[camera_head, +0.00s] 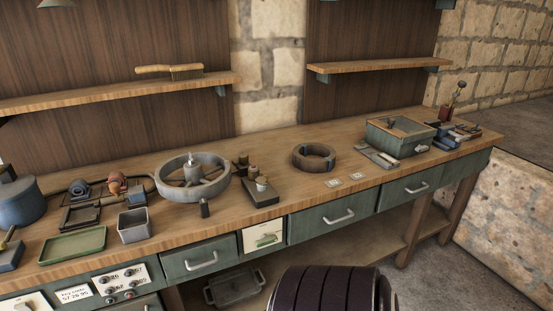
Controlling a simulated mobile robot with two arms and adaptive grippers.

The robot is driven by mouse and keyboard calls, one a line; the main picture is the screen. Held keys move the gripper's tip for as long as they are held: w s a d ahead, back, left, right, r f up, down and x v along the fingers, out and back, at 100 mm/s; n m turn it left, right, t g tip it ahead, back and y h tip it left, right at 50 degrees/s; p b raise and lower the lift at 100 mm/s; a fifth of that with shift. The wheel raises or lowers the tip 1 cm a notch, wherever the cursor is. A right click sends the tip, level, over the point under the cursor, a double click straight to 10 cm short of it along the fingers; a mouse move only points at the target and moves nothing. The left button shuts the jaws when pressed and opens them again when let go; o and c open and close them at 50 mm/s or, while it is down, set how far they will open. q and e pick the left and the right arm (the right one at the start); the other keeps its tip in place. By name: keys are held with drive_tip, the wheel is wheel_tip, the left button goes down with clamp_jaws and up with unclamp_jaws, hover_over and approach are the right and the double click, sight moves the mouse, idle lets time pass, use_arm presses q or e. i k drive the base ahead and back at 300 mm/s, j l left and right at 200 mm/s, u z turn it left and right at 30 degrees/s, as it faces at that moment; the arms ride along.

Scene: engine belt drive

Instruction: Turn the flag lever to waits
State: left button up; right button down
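I cannot tell for sure which part is the flag lever. A thin upright lever-like piece with a brown knob (457,95) stands at the far right end of the workbench, behind small dark blocks. A pale panel with a green shape (264,236) is set in the bench front between the drawers. Another pale panel (22,304) is cut off at the lower left corner. Any wording on these is too small to read. Neither of my grippers shows in the head view.
The workbench (285,205) carries a grey spoked wheel (192,182), a dark ring (314,158), a green box (400,136), a green tray (72,246) and a grey bin (134,226). A knob panel (120,281) is on its front.

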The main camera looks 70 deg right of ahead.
sight(265, 240)
drive_tip(key=z, duration=0.4)
drive_tip(key=k+z, duration=0.1)
drive_tip(key=z, duration=1.2)
drive_tip(key=k+l+z, duration=0.1)
drive_tip(key=z, duration=0.3)
